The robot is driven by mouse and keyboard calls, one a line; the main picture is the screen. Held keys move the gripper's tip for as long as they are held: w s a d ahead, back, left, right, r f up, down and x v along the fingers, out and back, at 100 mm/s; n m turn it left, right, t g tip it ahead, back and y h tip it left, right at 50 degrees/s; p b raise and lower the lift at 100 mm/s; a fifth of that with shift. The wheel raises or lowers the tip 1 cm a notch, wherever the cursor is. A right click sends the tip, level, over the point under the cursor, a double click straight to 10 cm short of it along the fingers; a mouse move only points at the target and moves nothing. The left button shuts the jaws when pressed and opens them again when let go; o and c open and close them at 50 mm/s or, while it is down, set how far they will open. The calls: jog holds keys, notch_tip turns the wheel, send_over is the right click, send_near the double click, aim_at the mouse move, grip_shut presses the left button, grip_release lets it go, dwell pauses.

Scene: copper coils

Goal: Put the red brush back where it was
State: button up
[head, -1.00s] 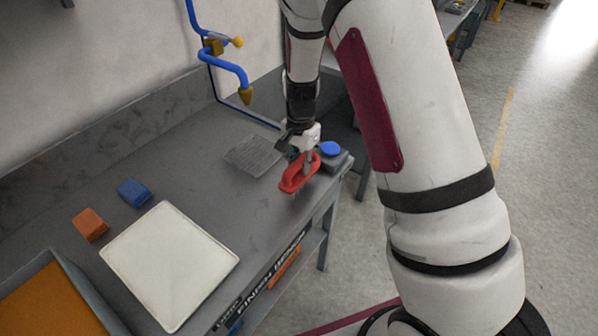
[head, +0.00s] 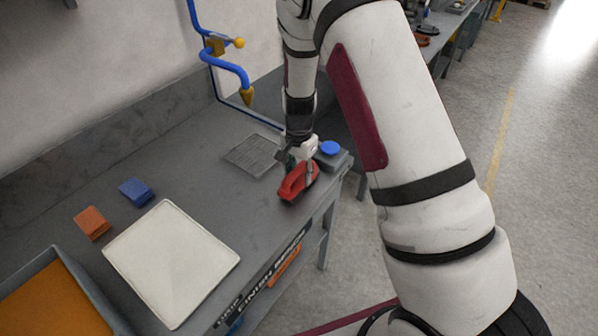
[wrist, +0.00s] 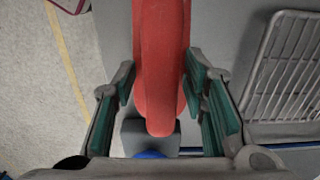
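The red brush (head: 294,184) is near the front right edge of the grey bench (head: 215,200). My gripper (head: 306,168) is around it from above, seemingly shut on its handle. In the wrist view the brush's red handle (wrist: 160,75) runs lengthwise between the green finger pads, which lie close against both sides. The brush is at or just above the bench top; I cannot tell if its underside touches. Its bristles are hidden.
A grey block with a blue round top (head: 330,149) stands just behind the brush. A wire rack (head: 254,155) lies left of it. A white tray (head: 172,264), a blue block (head: 135,192) and an orange block (head: 92,222) are further left. Bench between is clear.

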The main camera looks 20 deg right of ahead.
notch_tip(320, 180, up, 12)
jog(key=b, duration=0.1)
jog(key=s+r+n+t+y, duration=0.1)
jog(key=s+r+n, duration=0.1)
jog(key=s+r, duration=0.5)
jog(key=s+r+n+t, duration=0.1)
jog(key=s+r+n, duration=0.25)
jog(key=r, duration=0.55)
jog(key=s+r+n+t+h, duration=0.1)
jog(key=s+r+n+t, duration=0.2)
jog(key=s, duration=1.3)
notch_tip(320, 180, up, 2)
jog(key=shift+s+d+n, duration=0.3)
jog(key=shift+s+n, duration=0.05)
jog(key=shift+n, duration=0.8)
jog(key=shift+c, duration=0.8)
jog(key=shift+a, duration=0.1)
